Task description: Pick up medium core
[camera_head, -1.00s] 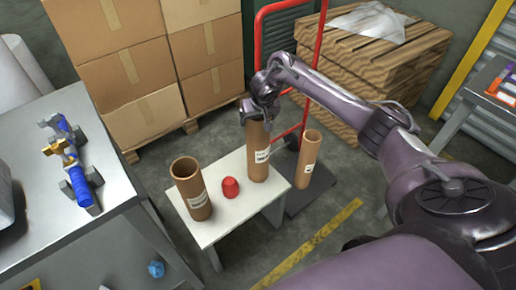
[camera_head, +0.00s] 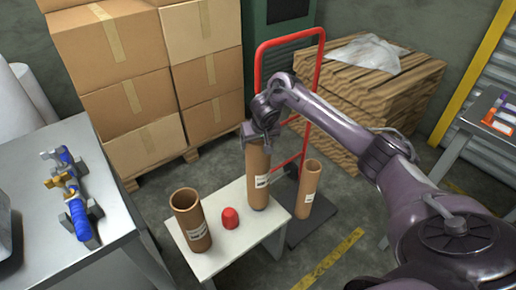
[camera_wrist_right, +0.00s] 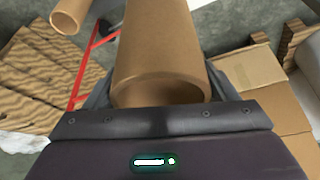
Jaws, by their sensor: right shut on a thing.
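A brown cardboard core (camera_head: 258,182) with a white label stands upright at the right end of the small white table (camera_head: 232,192). My right gripper (camera_head: 259,139) is shut on its top rim. In the right wrist view this core (camera_wrist_right: 160,50) sits between the fingers, its open end facing the palm. A second core (camera_head: 191,222), also labelled, stands at the table's left end. A third core (camera_head: 308,190) stands just right of the table; in the right wrist view a core (camera_wrist_right: 70,14) shows at upper left. My left gripper is out of view.
A small red object (camera_head: 230,218) sits on the table between the two cores. A red-framed hand truck (camera_head: 262,58) stands behind. Stacked cardboard boxes (camera_head: 125,75) are at back left, and a grey bench (camera_head: 110,185) with a blue tool (camera_head: 76,206) is at left.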

